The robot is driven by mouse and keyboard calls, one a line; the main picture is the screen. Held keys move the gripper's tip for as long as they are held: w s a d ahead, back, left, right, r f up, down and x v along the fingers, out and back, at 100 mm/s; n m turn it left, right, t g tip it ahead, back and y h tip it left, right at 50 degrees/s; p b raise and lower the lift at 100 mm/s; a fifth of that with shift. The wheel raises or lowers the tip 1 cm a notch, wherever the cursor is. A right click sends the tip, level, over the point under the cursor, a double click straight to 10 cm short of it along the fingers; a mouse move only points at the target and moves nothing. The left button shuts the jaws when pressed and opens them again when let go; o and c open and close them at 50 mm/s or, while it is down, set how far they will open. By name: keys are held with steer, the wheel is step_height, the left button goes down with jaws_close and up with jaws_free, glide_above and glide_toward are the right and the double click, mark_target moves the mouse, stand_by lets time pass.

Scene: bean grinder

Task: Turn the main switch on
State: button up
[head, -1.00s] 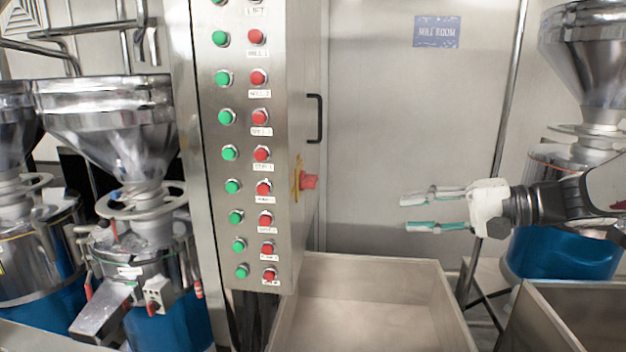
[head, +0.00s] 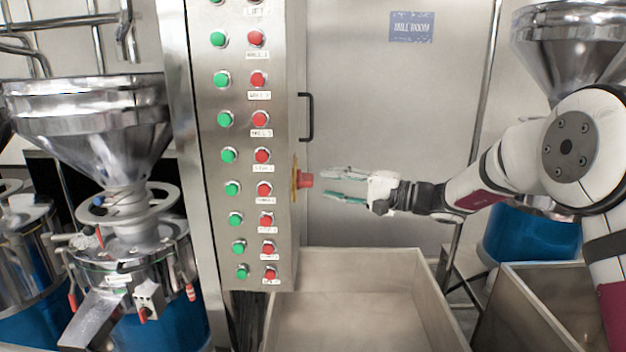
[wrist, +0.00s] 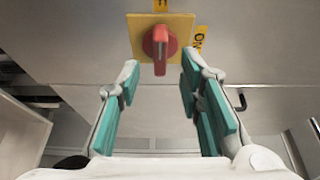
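The main switch is a red knob (head: 306,180) on a yellow plate, on the right side face of the steel control cabinet (head: 250,275). In the wrist view the red knob (wrist: 159,45) sits in front of its yellow plate (wrist: 180,28), with its grip part pointing down in the picture. A yellow label (wrist: 198,40), partly hidden, is beside the plate. My gripper (head: 335,183) is open and empty, just right of the knob in the head view. In the wrist view my gripper's fingers (wrist: 158,90) are spread, with the knob beyond and between their tips. I see no clear contact.
Green and red buttons (head: 262,155) line the cabinet front. A black handle (head: 307,117) is above the switch. An open steel bin (head: 350,257) stands below my gripper. Grinders with steel funnels (head: 90,125) stand at left. Space right of the switch is free except for my arm.

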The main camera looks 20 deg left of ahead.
mark_target(306, 180)
steer(key=shift+w+a, duration=0.2)
steer(key=shift+a, duration=1.05)
steer(key=shift+w+a, duration=0.2)
steer(key=shift+a, duration=1.05)
jaws_close()
